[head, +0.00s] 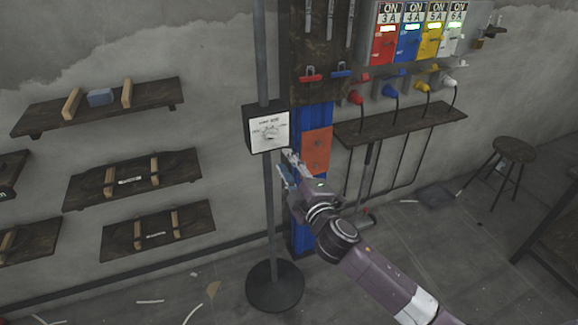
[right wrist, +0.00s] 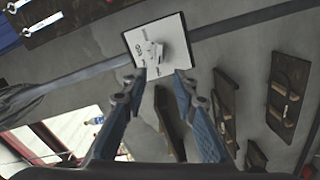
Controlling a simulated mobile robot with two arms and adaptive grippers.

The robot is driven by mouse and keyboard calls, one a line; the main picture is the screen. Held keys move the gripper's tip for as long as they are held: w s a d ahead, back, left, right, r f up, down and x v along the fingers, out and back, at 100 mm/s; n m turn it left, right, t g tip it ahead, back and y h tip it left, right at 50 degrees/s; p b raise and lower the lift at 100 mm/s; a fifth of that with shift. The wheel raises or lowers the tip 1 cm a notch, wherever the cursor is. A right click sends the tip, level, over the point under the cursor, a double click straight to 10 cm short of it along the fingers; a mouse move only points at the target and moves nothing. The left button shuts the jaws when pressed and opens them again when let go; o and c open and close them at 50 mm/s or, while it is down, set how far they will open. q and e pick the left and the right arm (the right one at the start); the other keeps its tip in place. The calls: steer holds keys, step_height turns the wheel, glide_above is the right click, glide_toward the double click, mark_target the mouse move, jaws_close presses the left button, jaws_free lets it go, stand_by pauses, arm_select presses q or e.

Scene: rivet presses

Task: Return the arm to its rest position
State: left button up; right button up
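My right arm comes in from the lower right in the head view. Its gripper (head: 288,160) is just below and right of a dark box with a white dial face (head: 268,131) on a grey pole. In the right wrist view the two blue-grey fingers of the gripper (right wrist: 161,76) stand apart with nothing between them. My left gripper is in neither view.
The pole stands on a round black base (head: 275,287). Behind the gripper is an orange plate (head: 317,150) on a blue column. To the right are a narrow wall shelf (head: 400,122), coloured switch boxes (head: 408,38) and a stool (head: 514,149). Wooden wall shelves (head: 150,94) hang at left.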

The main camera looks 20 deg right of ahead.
steer(key=shift+s, duration=0.55)
steer(key=s+d+f+m+g+h, duration=0.1)
steer(key=s+d+f+m+g, duration=0.15)
steer(key=f, duration=0.95)
steer(key=s+d+f+m+g, duration=0.1)
steer(key=s+f+g, duration=0.15)
steer(key=f, duration=0.95)
steer(key=s+d+f+m+g, duration=0.1)
steer(key=s+f+g, duration=0.1)
steer(key=s+f, duration=0.45)
steer(key=s+f+m+g, duration=0.1)
steer(key=s+f+g, duration=0.15)
steer(key=f, duration=0.75)
steer(key=s+f+m+g, duration=0.3)
steer(key=s+f+g, duration=0.1)
steer(key=s+f, duration=1.4)
steer(key=s+a+f+m+g, duration=0.1)
steer(key=s+f, duration=0.1)
steer(key=s, duration=1)
steer(key=s+a+f+m+g, duration=0.2)
steer(key=s+f, duration=0.1)
steer(key=s, duration=0.9)
steer(key=shift+s+a+f, duration=0.2)
steer(key=shift+s, duration=0.2)
